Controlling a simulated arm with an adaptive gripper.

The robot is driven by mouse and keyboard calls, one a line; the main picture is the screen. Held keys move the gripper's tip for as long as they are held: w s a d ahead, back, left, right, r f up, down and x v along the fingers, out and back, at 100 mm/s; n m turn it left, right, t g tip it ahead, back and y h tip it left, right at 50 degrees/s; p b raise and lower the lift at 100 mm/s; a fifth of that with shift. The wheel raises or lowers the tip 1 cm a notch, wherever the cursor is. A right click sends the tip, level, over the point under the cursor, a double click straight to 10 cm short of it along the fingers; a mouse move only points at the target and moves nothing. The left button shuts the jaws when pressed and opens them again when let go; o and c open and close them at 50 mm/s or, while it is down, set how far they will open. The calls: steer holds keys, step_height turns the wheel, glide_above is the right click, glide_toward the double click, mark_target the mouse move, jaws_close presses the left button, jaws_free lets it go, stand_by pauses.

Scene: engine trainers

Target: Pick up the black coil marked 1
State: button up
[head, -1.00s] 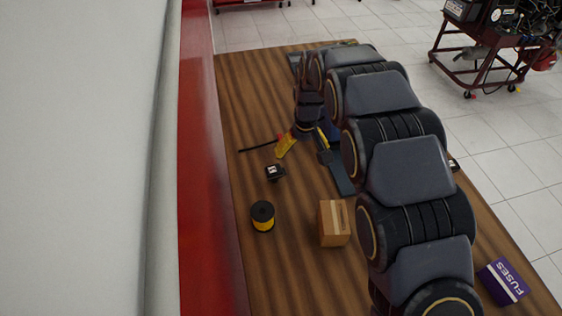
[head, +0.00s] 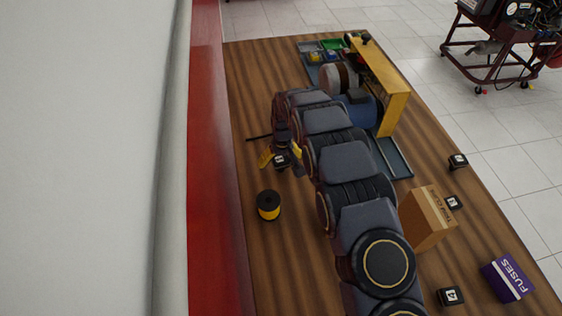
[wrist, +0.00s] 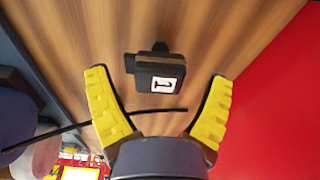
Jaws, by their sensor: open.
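The black coil marked 1 (wrist: 158,75) is a small black block with a white label, lying on the wooden table. In the head view the coil (head: 281,161) shows between my gripper's yellow fingers. My gripper (head: 281,157) is open and empty. In the wrist view the fingers of my gripper (wrist: 158,78) spread to either side of the coil, with a gap on both sides. How far the fingertips are above the table is hard to tell.
A black-and-yellow spool (head: 268,205) stands nearby. A thin black rod (head: 258,137) lies behind the coil. A cardboard box (head: 428,218), a purple fuses box (head: 508,277) and other black coils (head: 451,296) are to the right. A red panel (head: 215,170) borders the table's left.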

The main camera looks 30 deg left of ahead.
steer(key=c, duration=1.2)
steer(key=shift+r, duration=0.1)
